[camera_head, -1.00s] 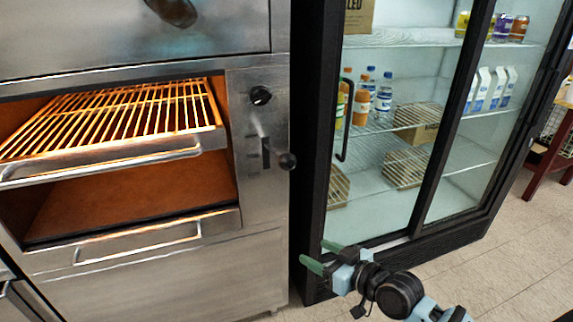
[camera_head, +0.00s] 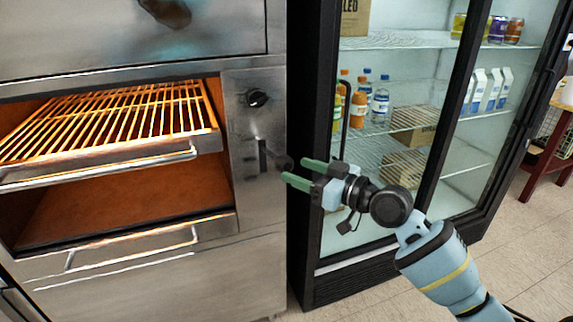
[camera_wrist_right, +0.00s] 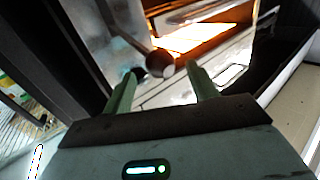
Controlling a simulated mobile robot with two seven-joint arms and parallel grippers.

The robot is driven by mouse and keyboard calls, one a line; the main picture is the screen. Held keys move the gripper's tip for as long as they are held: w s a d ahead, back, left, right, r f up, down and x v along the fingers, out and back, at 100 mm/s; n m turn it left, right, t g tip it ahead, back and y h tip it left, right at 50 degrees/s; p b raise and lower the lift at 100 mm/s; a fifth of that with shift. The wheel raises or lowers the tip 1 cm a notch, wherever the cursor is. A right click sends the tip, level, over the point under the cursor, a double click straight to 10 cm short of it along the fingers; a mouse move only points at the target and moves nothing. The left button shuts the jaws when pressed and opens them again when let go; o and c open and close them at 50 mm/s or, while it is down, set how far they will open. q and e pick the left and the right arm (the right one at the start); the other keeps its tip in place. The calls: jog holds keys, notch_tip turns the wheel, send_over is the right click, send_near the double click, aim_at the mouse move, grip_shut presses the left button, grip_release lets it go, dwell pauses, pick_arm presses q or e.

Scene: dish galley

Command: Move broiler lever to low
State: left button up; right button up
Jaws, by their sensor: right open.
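The broiler (camera_head: 262,205) is a steel unit on the left of the head view. Its lever ends in a dark round knob (camera_head: 284,163) that sticks out of a vertical slot in the front panel, below a black dial (camera_head: 257,98). In the right wrist view the knob (camera_wrist_right: 160,63) lies just ahead of the fingers, about between their tips. My right gripper (camera_head: 293,172) has green fingers, open and empty, close to the knob at its right. I cannot tell whether a finger touches it. My left gripper is not in view.
A glowing wire rack (camera_head: 120,115) with a front handle sits inside the broiler, left of the lever. A glass-door fridge (camera_head: 330,245) with bottles and cartons stands close on the right. Open tiled floor (camera_head: 535,235) lies at the lower right.

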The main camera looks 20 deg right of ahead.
aim_at(292, 168)
jog(key=x, duration=0.3)
jog(key=shift+w+a+r, duration=0.1)
jog(key=shift+w+a, duration=0.05)
jog(key=shift+w, duration=0.15)
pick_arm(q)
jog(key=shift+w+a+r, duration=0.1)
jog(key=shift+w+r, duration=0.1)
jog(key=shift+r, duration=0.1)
pick_arm(e)
jog(key=shift+w+a, duration=0.35)
jog(key=shift+w, duration=0.05)
